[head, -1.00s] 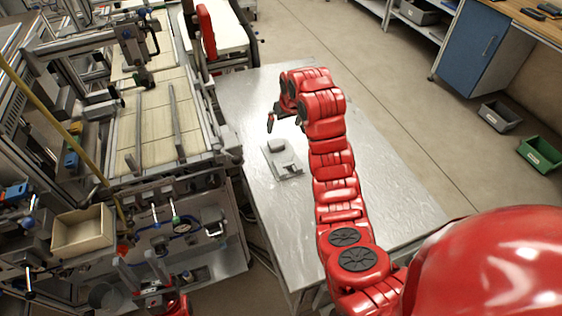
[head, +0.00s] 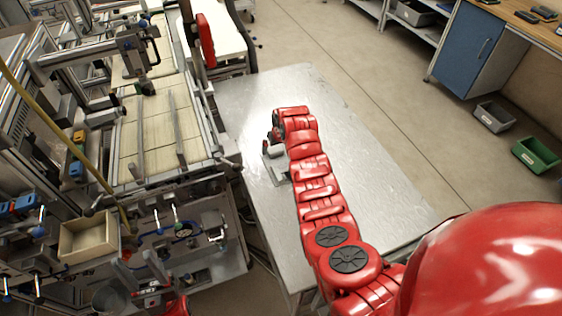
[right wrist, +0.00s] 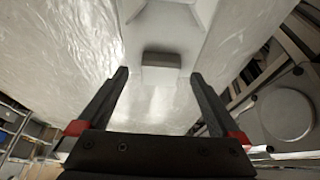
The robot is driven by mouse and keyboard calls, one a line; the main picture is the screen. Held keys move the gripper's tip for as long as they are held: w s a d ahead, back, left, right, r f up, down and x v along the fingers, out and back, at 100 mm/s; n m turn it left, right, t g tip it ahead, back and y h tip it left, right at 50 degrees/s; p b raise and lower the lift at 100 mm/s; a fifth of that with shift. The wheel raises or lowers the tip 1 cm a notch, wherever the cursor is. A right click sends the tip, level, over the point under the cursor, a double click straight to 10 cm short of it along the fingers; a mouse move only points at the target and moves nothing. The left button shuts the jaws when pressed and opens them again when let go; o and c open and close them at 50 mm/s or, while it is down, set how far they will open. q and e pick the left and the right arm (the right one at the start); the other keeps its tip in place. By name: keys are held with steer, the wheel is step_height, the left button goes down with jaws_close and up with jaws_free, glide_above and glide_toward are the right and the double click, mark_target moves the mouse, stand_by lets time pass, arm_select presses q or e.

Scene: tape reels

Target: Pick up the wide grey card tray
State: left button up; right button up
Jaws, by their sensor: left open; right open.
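The grey card tray (head: 277,166), a low light-grey piece with a raised block, lies on the metal table; my right arm hides part of it in the head view. It also shows in the right wrist view (right wrist: 165,22), with the block nearest me. My right gripper (right wrist: 160,73) is open and empty, its two fingertips on either side of the block's line and apart from it. In the head view the right gripper (head: 270,140) is beside the tray, mostly hidden by its own wrist. My left gripper (head: 150,268) is open at the lower left, far from the tray.
The metal table (head: 350,180) is bare around the tray. A machine frame with rails (head: 160,130) stands close on the left, with a beige box (head: 88,236) on it. A grey bin (head: 495,116) and a green bin (head: 537,153) stand on the floor at right.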

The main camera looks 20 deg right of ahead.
steer(key=shift+w+f, duration=0.35)
steer(key=shift+f, duration=0.15)
steer(key=shift+w+f, duration=0.1)
steer(key=shift+f, duration=0.5)
jaws_close()
